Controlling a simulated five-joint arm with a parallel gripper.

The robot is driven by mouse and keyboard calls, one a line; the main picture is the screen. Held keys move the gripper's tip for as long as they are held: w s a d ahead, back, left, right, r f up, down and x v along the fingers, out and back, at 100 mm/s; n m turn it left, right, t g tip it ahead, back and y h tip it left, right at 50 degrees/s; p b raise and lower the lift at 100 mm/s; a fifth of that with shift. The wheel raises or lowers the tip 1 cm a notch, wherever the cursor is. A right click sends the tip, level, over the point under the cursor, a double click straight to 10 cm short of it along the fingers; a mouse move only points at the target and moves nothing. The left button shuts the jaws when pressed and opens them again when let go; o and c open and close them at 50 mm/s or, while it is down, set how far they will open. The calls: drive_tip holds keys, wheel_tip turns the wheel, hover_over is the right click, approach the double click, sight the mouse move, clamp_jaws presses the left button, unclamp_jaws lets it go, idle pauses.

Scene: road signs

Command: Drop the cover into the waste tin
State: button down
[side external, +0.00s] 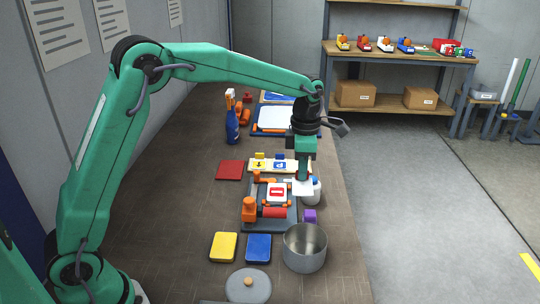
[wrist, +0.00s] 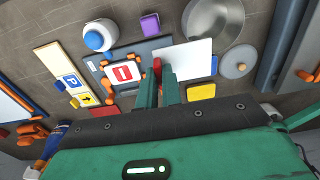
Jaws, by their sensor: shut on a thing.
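My gripper (side external: 303,178) is shut on a thin white cover (side external: 302,188) and holds it above the right side of the sign fixture. In the wrist view the fingers (wrist: 160,80) pinch the cover (wrist: 186,59) at its edge. The waste tin (side external: 304,254) is an open grey metal pot nearer the side camera, at the table's right edge.
A dark fixture with orange clamps holds a red-and-white sign (side external: 277,193). A purple block (side external: 310,216) and a white bottle (side external: 314,191) stand beside it. Yellow (side external: 223,246) and blue (side external: 259,247) pads and a grey lid (side external: 248,289) lie near the tin.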

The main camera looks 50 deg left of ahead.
drive_tip(key=s+d+f, duration=0.1)
drive_tip(key=s+d, duration=0.3)
drive_tip(key=d, duration=0.2)
drive_tip(key=shift+s+f, duration=0.25)
drive_tip(key=shift+s, duration=0.1)
drive_tip(key=shift+f, duration=0.1)
wheel_tip(320, 180, down, 7)
idle(0.5)
drive_tip(key=c, duration=0.7)
unclamp_jaws()
idle(0.8)
